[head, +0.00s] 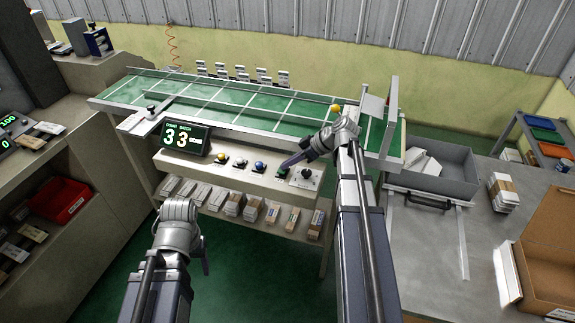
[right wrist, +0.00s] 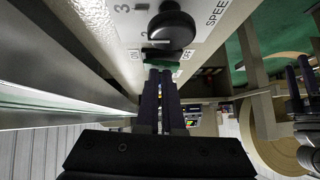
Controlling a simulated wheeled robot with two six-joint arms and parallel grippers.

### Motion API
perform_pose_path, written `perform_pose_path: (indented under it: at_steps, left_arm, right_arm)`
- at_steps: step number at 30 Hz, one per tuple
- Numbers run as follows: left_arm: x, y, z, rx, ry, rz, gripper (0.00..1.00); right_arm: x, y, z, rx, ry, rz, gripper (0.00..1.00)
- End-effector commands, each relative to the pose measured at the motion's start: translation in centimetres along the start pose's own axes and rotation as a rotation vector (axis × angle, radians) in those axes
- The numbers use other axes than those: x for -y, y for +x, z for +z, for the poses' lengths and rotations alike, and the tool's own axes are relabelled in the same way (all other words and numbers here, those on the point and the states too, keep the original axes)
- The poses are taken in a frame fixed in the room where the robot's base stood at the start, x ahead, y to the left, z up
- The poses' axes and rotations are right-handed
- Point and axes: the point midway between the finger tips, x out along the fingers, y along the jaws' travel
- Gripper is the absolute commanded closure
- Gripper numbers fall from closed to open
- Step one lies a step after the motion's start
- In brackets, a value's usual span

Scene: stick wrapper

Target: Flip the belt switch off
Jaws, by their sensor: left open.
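The belt switch is a small green rocker (head: 283,169) on the sloped control panel (head: 228,177), left of the black speed knob (head: 306,173). In the right wrist view the green switch (right wrist: 160,64) sits just below the black knob (right wrist: 171,28), with small lettering at its ends. My right gripper (head: 284,167) has its dark fingers together and empty. Their tips (right wrist: 160,72) reach to the edge of the switch; I cannot tell if they touch it. My left gripper (head: 206,268) is open, low in front of the panel, away from the switch.
The green conveyor belt (head: 225,98) runs behind the panel. A display (head: 185,139) reads 33, with several buttons (head: 240,163) beside it. Small wrapped packs (head: 234,204) fill the shelf below. A grey tray (head: 440,172) and a cardboard box (head: 548,260) stand at right.

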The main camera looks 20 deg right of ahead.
Motion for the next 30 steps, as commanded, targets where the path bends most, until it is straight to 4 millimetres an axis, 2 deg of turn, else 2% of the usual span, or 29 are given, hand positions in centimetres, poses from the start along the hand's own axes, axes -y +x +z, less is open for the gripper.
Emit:
perform_pose_path:
  at_steps: [8,11,21,25,30]
  left_arm:
    - [0.0,0.0,0.0,0.000,0.000,0.000,0.38]
    - [0.1,-0.5,0.0,0.000,0.000,0.000,0.38]
    - [0.4,-4.4,0.2,0.000,0.000,0.000,0.38]
    - [0.5,-5.2,0.3,0.000,0.000,0.000,0.38]
    - [0.5,-5.6,0.3,0.000,0.000,0.000,0.38]
  right_arm:
    - [-0.2,0.0,0.0,0.002,-0.001,0.003,1.00]
    - [-0.2,-0.6,-0.1,0.001,0.000,0.003,1.00]
    - [0.0,-5.9,-0.4,-0.001,0.001,0.004,1.00]
    - [0.0,-7.2,-0.3,-0.001,0.000,0.004,1.00]
    - [0.0,-7.9,-0.1,-0.001,-0.001,0.003,1.00]
